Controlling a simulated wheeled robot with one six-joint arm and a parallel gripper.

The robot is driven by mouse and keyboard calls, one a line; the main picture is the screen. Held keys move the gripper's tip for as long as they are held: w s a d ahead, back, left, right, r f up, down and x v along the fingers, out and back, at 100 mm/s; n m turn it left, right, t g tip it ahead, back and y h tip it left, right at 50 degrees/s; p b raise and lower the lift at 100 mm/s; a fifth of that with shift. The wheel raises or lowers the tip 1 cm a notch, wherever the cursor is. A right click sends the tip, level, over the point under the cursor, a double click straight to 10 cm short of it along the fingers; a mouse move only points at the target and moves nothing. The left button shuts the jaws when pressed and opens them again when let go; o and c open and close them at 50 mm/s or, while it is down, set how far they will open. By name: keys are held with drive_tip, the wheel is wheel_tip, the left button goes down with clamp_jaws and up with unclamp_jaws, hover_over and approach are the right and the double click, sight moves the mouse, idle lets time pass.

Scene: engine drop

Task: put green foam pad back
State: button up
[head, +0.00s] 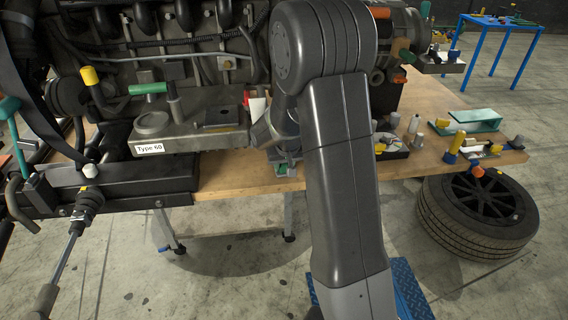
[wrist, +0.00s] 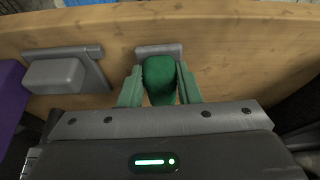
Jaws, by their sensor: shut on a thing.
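The green foam pad (wrist: 159,78) shows in the wrist view as a dark green block with rounded edges. My gripper (wrist: 160,92) has its two light green fingers closed on the pad's left and right sides. A grey metal piece (wrist: 158,49) lies right behind the pad on the wooden table (wrist: 230,55). I cannot tell whether the pad touches this piece or the table. In the head view my arm hides the pad and most of my gripper, with a bit of green low at the table's front edge (head: 283,168).
A grey holder with a raised block (wrist: 60,75) lies left of my gripper, with a purple object (wrist: 10,95) farther left. In the head view a "Type 60" fixture (head: 185,130) stands left and a teal bracket (head: 475,120) stands right. A tyre (head: 478,212) lies on the floor.

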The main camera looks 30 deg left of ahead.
drive_tip(key=shift+f+b, duration=0.35)
drive_tip(key=o, duration=0.9)
drive_tip(key=shift+r, duration=0.1)
drive_tip(key=shift+o, duration=0.2)
drive_tip(key=shift+r+p, duration=0.2)
drive_tip(key=shift+p, duration=0.4)
drive_tip(key=b+v, duration=0.2)
drive_tip(key=v, duration=1.1)
drive_tip(key=shift+r, duration=0.3)
